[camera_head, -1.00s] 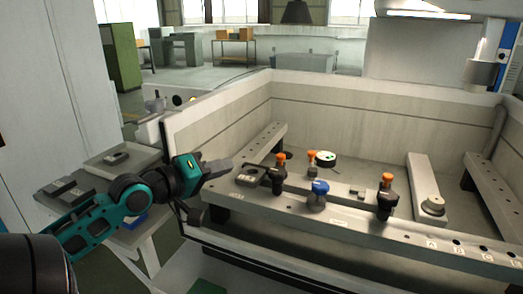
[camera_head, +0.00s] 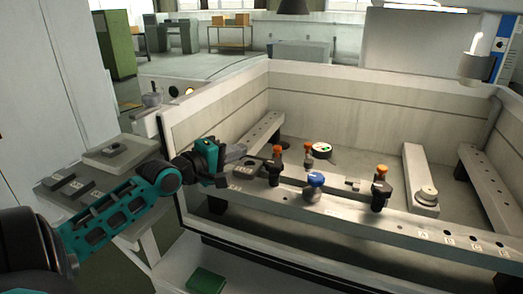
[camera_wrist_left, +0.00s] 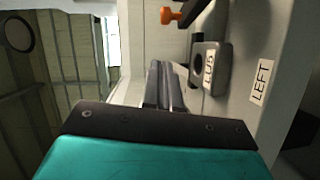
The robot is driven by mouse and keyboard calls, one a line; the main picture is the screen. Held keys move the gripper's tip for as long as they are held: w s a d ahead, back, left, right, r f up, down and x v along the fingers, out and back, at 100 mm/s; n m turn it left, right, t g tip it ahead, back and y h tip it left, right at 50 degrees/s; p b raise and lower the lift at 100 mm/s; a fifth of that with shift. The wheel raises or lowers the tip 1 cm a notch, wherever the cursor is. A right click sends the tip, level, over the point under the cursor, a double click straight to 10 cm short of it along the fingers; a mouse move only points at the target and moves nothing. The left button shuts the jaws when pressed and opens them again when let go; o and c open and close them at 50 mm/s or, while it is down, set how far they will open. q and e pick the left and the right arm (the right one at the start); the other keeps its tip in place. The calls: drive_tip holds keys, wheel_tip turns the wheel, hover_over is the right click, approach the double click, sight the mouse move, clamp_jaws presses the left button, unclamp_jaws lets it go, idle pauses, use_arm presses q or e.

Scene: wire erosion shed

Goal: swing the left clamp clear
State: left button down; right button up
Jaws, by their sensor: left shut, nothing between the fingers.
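The left clamp (camera_head: 274,168), a dark post with an orange top, stands on the near rail of the tank. Its orange knob seems to be the one at the top of the left wrist view (camera_wrist_left: 172,16). A grey lug (camera_wrist_left: 210,68) with a hole lies on the rail beside the word LEFT; the rail (camera_wrist_left: 240,55) runs along the right there. My left gripper (camera_head: 238,153) is shut and empty over the tank's left end, left of the clamp and apart from it. Its fingers (camera_wrist_left: 162,82) lie together, left of the lug. My right gripper is out of view.
A blue knob (camera_head: 315,181) and another orange-topped clamp (camera_head: 381,187) stand farther right on the rail. A smaller orange-topped post (camera_head: 307,152) and a round dial (camera_head: 322,150) are behind. The tank's left wall (camera_head: 190,125) rises by my arm. A side table (camera_head: 125,155) holds grey blocks.

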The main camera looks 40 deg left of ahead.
sight(274, 149)
use_arm(q)
drive_tip(key=w, duration=0.3)
drive_tip(key=shift+w+d+f, duration=0.15)
drive_tip(key=shift+w+d, duration=0.1)
drive_tip(key=shift+w+d+f+p, duration=0.15)
drive_tip(key=shift+w+d+f, duration=0.05)
drive_tip(key=shift+w+d, duration=0.45)
drive_tip(key=shift+w+d+f+p, duration=0.15)
drive_tip(key=shift+w+d, duration=0.3)
drive_tip(key=shift+d, duration=0.25)
drive_tip(key=h+b, duration=0.1)
drive_tip(key=b, duration=0.1)
drive_tip(key=m+h+b, duration=0.1)
drive_tip(key=b, duration=0.1)
drive_tip(key=w+m+h+b, duration=0.1)
drive_tip(key=b, duration=0.1)
drive_tip(key=shift+d+f, duration=0.25)
drive_tip(key=shift+f, duration=0.05)
drive_tip(key=shift+w+r, duration=0.15)
drive_tip(key=shift+r, duration=0.15)
drive_tip(key=shift+w+d+p, duration=0.1)
drive_tip(key=shift+d+p, duration=0.1)
drive_tip(key=shift+p, duration=0.3)
